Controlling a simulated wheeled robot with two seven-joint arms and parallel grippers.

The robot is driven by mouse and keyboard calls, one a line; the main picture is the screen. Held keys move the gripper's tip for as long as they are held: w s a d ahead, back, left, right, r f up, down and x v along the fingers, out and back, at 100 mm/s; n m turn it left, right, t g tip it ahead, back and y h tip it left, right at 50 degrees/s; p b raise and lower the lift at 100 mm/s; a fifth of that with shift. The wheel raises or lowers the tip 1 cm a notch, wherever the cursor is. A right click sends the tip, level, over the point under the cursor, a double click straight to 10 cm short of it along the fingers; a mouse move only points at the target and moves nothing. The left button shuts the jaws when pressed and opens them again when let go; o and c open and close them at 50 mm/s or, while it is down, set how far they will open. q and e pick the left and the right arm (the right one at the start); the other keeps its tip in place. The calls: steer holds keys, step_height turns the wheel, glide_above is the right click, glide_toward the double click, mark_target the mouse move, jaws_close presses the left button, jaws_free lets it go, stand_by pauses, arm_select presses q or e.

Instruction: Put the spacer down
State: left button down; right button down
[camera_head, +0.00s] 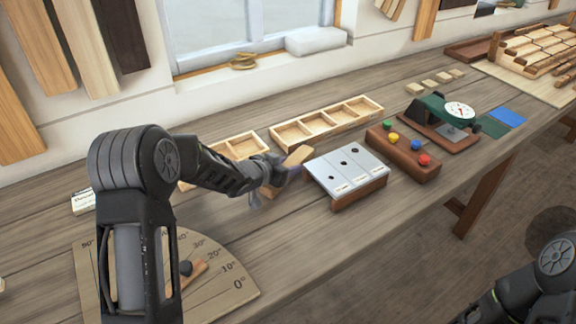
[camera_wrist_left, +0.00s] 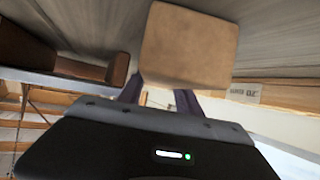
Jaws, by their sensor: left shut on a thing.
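My left gripper (camera_head: 282,174) is shut on a light wooden block, the spacer (camera_head: 298,156), over the middle of the bench. In the left wrist view the spacer (camera_wrist_left: 188,46) is a tan, rounded-corner block just beyond the fingers (camera_wrist_left: 158,94). The gripper hides part of it in the head view. It is close to the left side of a metal-topped stand (camera_head: 346,170) with dark holes and labels. I cannot tell whether the spacer touches the bench. My right gripper is out of view.
Wooden compartment trays (camera_head: 327,121) lie behind the gripper. A brown block with coloured knobs (camera_head: 403,150) and a dial gauge (camera_head: 459,111) stand to the right. An angle-marked board (camera_head: 225,278) lies at the front left. Bare bench (camera_head: 300,235) shows in front of the stand.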

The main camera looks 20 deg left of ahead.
arm_select(q)
steer(key=shift+r, duration=0.1)
steer(key=shift+f, duration=0.2)
steer(key=c, duration=1.1)
jaws_free()
steer(key=shift+r, duration=0.1)
steer(key=shift+r, duration=0.15)
steer(key=shift+s+a, duration=0.1)
steer(key=shift+s, duration=0.15)
step_height(320, 180, up, 6)
steer(key=f, duration=0.1)
glide_above(265, 187)
steer(key=shift+s+r+b, duration=0.1)
steer(key=shift+r+b, duration=0.15)
steer(key=shift+b, duration=0.05)
steer(key=shift+o, duration=0.2)
